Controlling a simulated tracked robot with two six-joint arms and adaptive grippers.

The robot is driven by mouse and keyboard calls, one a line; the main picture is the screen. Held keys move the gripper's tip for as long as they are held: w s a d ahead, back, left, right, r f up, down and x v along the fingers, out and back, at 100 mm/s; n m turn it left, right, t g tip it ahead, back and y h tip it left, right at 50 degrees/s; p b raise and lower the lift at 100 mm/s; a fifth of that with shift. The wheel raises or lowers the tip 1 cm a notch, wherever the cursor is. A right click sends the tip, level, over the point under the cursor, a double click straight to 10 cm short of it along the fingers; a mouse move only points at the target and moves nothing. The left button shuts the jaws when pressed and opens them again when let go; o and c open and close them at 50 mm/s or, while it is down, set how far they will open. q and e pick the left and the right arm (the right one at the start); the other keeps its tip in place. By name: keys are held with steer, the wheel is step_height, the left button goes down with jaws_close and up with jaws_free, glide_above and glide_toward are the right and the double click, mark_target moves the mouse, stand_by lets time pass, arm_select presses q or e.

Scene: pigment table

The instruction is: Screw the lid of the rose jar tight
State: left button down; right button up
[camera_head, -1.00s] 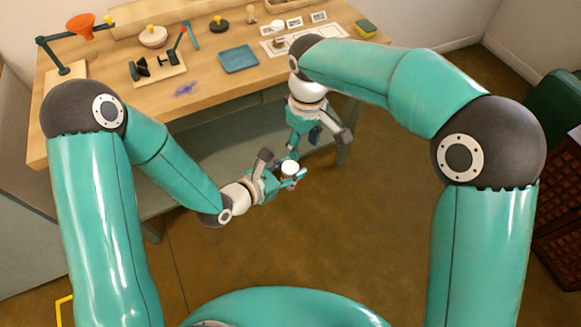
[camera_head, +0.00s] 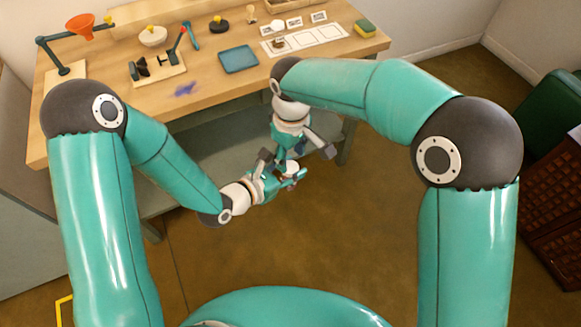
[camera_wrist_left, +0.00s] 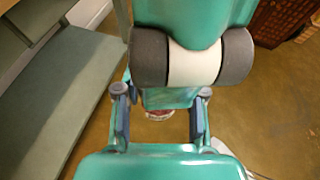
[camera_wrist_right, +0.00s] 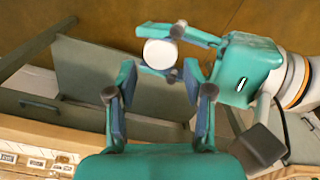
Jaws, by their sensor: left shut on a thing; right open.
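The rose jar is held in front of the table; its white lid (camera_head: 292,168) sits on top and shows as a round disc in the right wrist view (camera_wrist_right: 160,53). My left gripper (camera_head: 284,176) is shut on the jar, its fingers on either side of it. In the left wrist view a small reddish part of the jar (camera_wrist_left: 158,114) shows between the fingers, mostly hidden by my right gripper. My right gripper (camera_wrist_right: 160,97) is open and empty above the lid, pointing down. The lid lies beyond its fingertips, slightly off-centre. Whether the lid is tight cannot be seen.
The wooden table (camera_head: 110,115) stands behind both grippers. It carries a blue tray (camera_head: 238,59), an orange funnel (camera_head: 81,27), a white bowl (camera_head: 153,36), a white mat (camera_head: 318,36) and a green-yellow sponge (camera_head: 365,28). The floor space below the grippers is clear.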

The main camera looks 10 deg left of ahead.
mark_target(290, 167)
steer(key=shift+f, duration=1.95)
steer(key=shift+c, duration=0.2)
steer(key=c, duration=0.8)
steer(key=o, duration=1.1)
steer(key=shift+r, duration=2.3)
steer(key=shift+c, duration=0.3)
